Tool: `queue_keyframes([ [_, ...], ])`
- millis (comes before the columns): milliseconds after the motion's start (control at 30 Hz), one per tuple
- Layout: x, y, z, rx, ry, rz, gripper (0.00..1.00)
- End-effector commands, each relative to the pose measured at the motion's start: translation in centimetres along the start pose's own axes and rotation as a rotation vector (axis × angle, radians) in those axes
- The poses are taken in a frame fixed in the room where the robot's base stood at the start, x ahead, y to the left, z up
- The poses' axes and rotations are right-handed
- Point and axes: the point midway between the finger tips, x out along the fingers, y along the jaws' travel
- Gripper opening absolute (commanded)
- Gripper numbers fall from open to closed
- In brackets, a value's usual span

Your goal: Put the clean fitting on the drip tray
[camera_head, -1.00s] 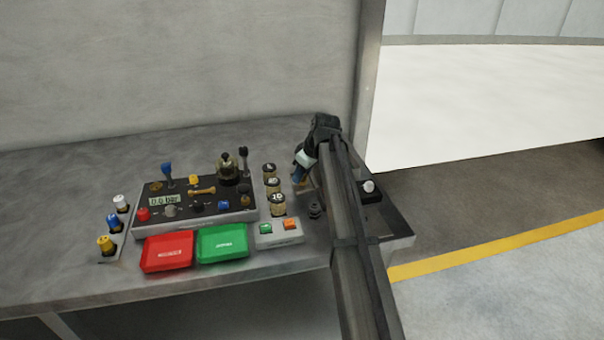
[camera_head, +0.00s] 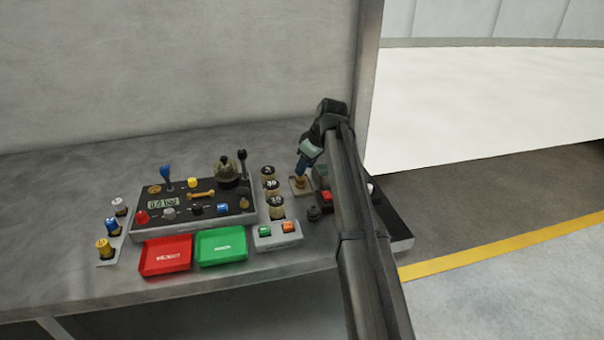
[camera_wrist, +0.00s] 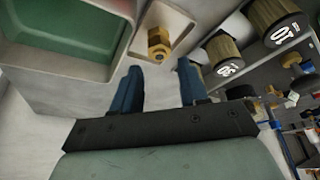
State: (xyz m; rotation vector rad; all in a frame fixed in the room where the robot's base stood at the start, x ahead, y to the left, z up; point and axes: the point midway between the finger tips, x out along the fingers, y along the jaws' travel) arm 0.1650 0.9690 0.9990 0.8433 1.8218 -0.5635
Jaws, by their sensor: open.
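A brass fitting (camera_wrist: 158,42) with a hex part stands on a small pale tray, seemingly the drip tray (camera_head: 293,190), near the bench's right end. In the head view the fitting (camera_head: 300,182) shows just below my gripper (camera_head: 303,171). In the wrist view my gripper (camera_wrist: 158,70) is open, with its two blue fingers apart. The fitting lies beyond the fingertips, in line with the gap between them, and appears clear of both. Nothing is held between the fingers.
A green compartment (camera_wrist: 65,30) is close beside the fitting. Several numbered jars (camera_head: 277,206) stand to the left. A dark small part (camera_head: 313,213) stands in front. Red (camera_head: 165,256) and green (camera_head: 221,246) trays and a gauge panel (camera_head: 165,201) are further left.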

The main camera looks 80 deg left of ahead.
Motion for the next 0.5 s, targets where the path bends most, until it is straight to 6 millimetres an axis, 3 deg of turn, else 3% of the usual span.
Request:
queue_keyframes([
  [200,-3.9,0.1,0.1,0.001,0.0,0.001,0.43],
  [500,-6.2,0.0,0.0,0.001,0.0,0.0,0.43],
])
